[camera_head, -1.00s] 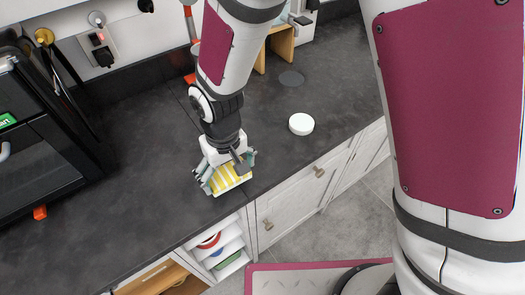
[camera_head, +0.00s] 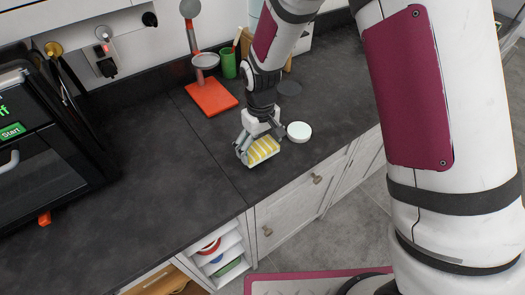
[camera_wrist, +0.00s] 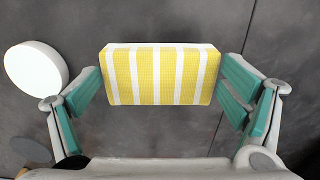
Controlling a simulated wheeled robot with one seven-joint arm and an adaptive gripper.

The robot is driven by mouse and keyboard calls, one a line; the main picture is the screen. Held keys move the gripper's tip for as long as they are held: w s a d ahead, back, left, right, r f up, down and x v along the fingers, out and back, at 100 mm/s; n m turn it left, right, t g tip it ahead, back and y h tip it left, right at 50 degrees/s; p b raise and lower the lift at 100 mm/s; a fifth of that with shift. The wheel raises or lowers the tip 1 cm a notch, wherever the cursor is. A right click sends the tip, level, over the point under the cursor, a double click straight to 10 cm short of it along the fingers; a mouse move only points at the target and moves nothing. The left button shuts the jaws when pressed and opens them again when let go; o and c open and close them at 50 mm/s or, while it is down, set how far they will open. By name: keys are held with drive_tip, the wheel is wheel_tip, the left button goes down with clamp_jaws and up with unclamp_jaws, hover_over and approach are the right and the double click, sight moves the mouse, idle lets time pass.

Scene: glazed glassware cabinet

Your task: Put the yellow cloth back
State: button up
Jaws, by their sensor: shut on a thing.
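The yellow cloth (camera_head: 263,150) is a folded pad with yellow and white stripes. My gripper (camera_head: 259,146) is shut on it over the dark counter, near the front edge. In the wrist view the cloth (camera_wrist: 160,75) sits level between the two teal-padded fingers (camera_wrist: 164,86). Small gaps seem to show beside its ends there, and its underside is hidden. I cannot tell whether it touches the counter.
A round white lid-like disc (camera_head: 299,131) lies just right of the cloth; a flat dark disc (camera_head: 289,88) lies behind. A red-based stand (camera_head: 211,98) and green cup (camera_head: 228,65) stand at the back. A black oven (camera_head: 45,150) is left. Counter between is clear.

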sight(263, 147)
drive_tip(key=shift+w+d+f+p, duration=0.15)
drive_tip(key=shift+w+f+p, duration=0.1)
drive_tip(key=shift+f, duration=0.65)
drive_tip(key=shift+w+d+f+p, duration=0.1)
drive_tip(key=shift+f+p, duration=0.15)
drive_tip(key=shift+f, duration=0.65)
drive_tip(key=o, duration=0.7)
drive_tip(key=shift+o, duration=0.2)
drive_tip(key=shift+r, duration=0.1)
wheel_tip(263, 147, up, 12)
drive_tip(key=shift+b, duration=1.05)
